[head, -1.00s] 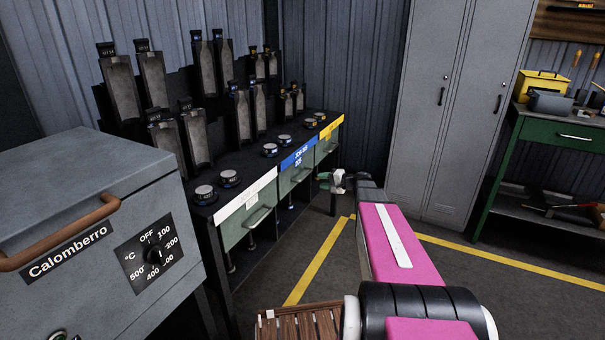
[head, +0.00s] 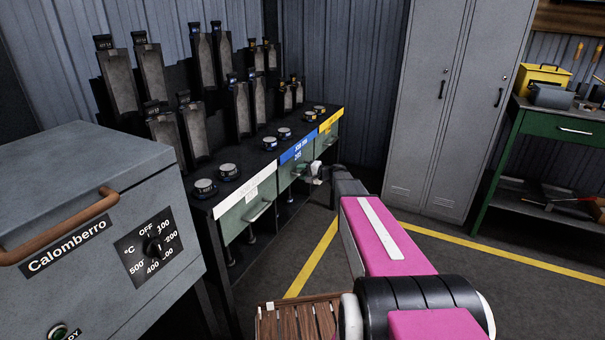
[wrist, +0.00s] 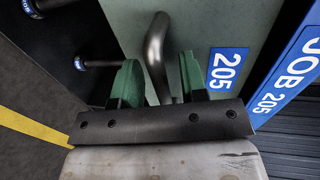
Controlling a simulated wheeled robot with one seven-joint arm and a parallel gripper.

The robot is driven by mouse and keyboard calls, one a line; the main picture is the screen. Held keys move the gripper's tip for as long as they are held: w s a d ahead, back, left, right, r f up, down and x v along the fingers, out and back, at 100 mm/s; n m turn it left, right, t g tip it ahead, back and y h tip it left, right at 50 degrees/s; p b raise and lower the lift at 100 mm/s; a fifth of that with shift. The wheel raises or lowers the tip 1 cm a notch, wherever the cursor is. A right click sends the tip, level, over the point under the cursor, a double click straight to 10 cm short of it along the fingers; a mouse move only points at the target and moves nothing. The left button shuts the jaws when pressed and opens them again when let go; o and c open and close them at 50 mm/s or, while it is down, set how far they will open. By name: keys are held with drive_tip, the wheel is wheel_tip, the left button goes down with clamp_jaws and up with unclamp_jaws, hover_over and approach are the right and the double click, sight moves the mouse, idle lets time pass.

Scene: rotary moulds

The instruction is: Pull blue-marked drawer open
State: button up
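The blue-marked drawer (head: 287,178) is a pale green front under a blue label strip (head: 298,150) on the dark bench. It looks closed. In the wrist view its front (wrist: 206,25) carries a blue "205" tag (wrist: 227,70) and a curved metal handle (wrist: 156,50). My gripper (wrist: 160,82) has green finger pads, one on each side of the handle, with gaps visible between pads and bar. It is open around the handle. In the head view my gripper (head: 318,172) is at this drawer's front, and my arm hides part of the area.
A white-marked drawer (head: 247,212) is nearer and a yellow-marked one (head: 329,138) farther along the bench (head: 233,186). A grey oven (head: 80,200) stands at left, lockers (head: 440,110) behind, and a wooden slatted surface (head: 300,318) below. Floor right of the bench is clear.

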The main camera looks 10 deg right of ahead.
clamp_jaws()
drive_tip(key=f+v, duration=0.3)
drive_tip(key=v, duration=1.2)
drive_tip(key=d+f+v, duration=0.1)
drive_tip(key=f+v, duration=0.2)
drive_tip(key=v, duration=1.3)
drive_tip(key=shift+s+d+f, duration=0.2)
drive_tip(key=shift+s+f, duration=0.05)
drive_tip(key=shift+s, duration=0.2)
unclamp_jaws()
